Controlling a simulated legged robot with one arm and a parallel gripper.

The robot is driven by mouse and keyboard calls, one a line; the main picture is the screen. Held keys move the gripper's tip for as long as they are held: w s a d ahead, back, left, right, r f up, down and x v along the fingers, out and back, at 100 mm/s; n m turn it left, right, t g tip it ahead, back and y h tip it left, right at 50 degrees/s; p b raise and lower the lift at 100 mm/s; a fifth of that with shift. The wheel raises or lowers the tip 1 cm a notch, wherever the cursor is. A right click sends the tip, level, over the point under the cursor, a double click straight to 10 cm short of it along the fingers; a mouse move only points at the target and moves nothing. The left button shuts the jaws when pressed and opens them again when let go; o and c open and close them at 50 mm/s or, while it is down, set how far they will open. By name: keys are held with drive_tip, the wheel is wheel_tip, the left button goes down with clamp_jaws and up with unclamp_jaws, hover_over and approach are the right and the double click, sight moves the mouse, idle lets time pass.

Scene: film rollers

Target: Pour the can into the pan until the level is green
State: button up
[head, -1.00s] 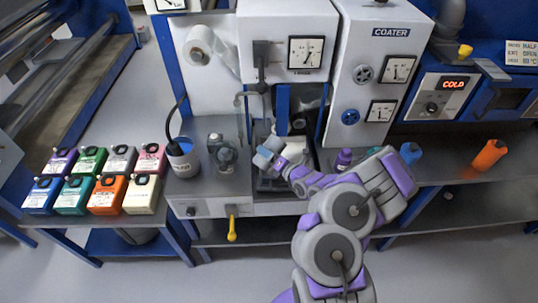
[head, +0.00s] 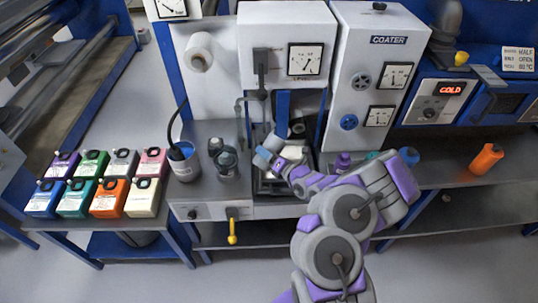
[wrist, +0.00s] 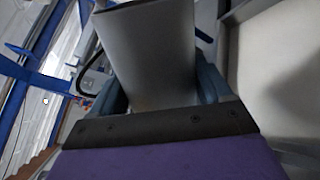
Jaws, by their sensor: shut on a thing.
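My gripper (wrist: 158,88) is shut on a plain grey metal can (wrist: 150,42), which fills the middle of the wrist view between the dark blue fingers. In the head view my gripper (head: 272,154) is at the coater's bench, at the left side of the pan (head: 262,186). A pale surface shows inside the pan. The pan's grey wall (wrist: 231,55) and pale inside also show at the right of the wrist view. The can's mouth and any stream from it are hidden. No green level mark can be made out.
Several coloured boxes (head: 82,198) fill the left table.

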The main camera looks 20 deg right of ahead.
sight(269, 146)
idle(0.4)
drive_tip(key=n+p, duration=0.1)
drive_tip(key=p, duration=0.1)
drive_tip(key=r+n+p, duration=0.1)
drive_tip(key=n, duration=0.1)
drive_tip(key=shift+r+t+p, duration=0.3)
drive_tip(key=shift+p, duration=0.05)
drive_tip(key=shift+r+n+p, duration=0.25)
drive_tip(key=shift+n+p, duration=0.4)
drive_tip(key=shift+n, duration=0.15)
wheel_tip(269, 146, up, 6)
drive_tip(key=n+t+p, duration=0.1)
drive_tip(key=n+p, duration=0.3)
drive_tip(key=p, duration=0.2)
drive_tip(key=shift+n+p, duration=0.3)
drive_tip(key=shift+n, duration=0.1)
